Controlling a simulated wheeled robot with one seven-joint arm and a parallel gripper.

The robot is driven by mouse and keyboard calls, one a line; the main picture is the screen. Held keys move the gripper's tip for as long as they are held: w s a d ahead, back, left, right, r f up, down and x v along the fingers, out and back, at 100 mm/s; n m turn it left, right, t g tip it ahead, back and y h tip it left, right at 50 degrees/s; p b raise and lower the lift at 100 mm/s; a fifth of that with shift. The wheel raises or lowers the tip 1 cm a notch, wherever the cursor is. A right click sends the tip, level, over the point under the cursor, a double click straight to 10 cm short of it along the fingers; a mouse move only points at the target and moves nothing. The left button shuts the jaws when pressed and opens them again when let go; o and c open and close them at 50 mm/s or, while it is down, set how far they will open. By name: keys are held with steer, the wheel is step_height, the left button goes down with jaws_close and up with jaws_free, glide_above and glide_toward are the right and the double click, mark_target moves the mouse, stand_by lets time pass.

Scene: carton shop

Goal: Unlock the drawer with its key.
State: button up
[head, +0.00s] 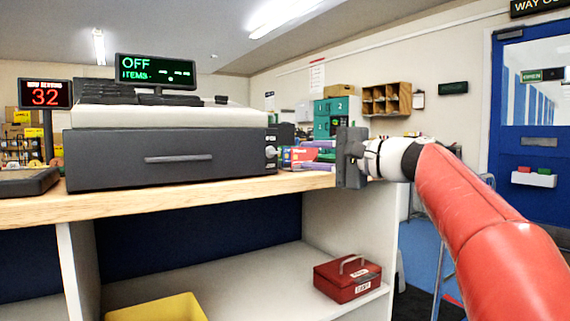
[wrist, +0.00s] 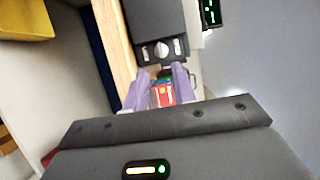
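The dark grey drawer (head: 165,158) stands closed on the counter, under the till, with a long handle on its front.
The wooden counter (head: 120,207) ends just below my gripper. A red cash box (head: 347,279) sits on the shelf beneath, with a yellow bin (head: 157,308) to its left. A number display (head: 45,94) stands at the far left. A blue door (head: 530,120) is at the right.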

mark_target(274, 152)
steer(key=x, duration=0.7)
steer(key=shift+a+p, duration=0.2)
steer(key=shift+p, duration=0.2)
steer(key=shift+r, duration=0.1)
jaws_close()
